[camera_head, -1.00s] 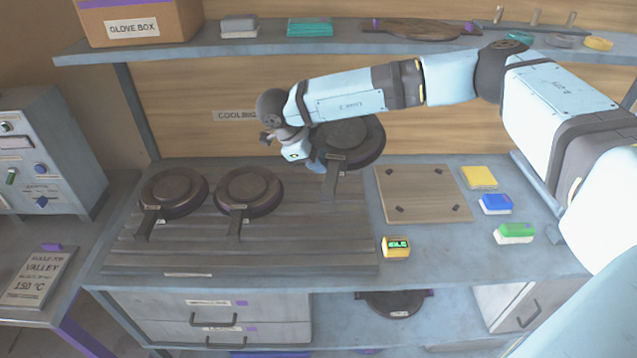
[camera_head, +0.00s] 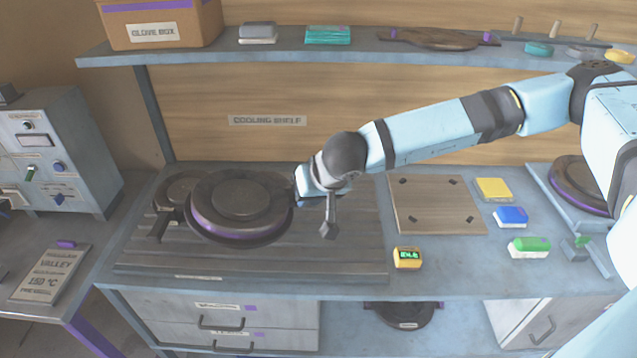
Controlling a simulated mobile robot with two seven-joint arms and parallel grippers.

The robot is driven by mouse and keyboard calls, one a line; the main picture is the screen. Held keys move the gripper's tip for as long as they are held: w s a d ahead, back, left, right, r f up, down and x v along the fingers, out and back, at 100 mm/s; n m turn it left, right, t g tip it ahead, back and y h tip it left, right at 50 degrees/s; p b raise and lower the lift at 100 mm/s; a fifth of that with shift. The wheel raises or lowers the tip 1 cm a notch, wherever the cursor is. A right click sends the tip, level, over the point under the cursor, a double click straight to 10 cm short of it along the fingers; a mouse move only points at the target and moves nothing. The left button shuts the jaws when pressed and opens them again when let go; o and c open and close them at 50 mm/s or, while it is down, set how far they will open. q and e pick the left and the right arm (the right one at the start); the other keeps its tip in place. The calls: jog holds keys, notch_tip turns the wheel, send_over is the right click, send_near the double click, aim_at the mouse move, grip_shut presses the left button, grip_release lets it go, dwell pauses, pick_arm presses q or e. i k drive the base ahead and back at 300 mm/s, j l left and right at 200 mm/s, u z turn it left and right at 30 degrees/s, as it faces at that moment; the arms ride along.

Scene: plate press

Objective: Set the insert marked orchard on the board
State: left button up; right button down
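A dark round insert (camera_head: 240,200) with a purple lower edge is held up over the grey slatted rack (camera_head: 150,258). My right gripper (camera_head: 308,188) is at its right side and appears shut on it; the fingertips are partly hidden. A short dark bar (camera_head: 329,218) hangs just below the wrist. A second dark insert (camera_head: 170,190) lies on the rack at left, partly covered by the held one. No mark reading orchard is legible. The pale wooden board (camera_head: 437,210), with small dark corner pegs, is empty. My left gripper is out of view.
Yellow (camera_head: 493,189), blue (camera_head: 511,217) and green (camera_head: 530,246) blocks stand right of the board. Another dark round plate (camera_head: 580,183) is at far right. The shelf (camera_head: 350,62) runs above the rack.

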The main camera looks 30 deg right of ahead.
aim_at(440, 213)
jog(key=z, duration=1.7)
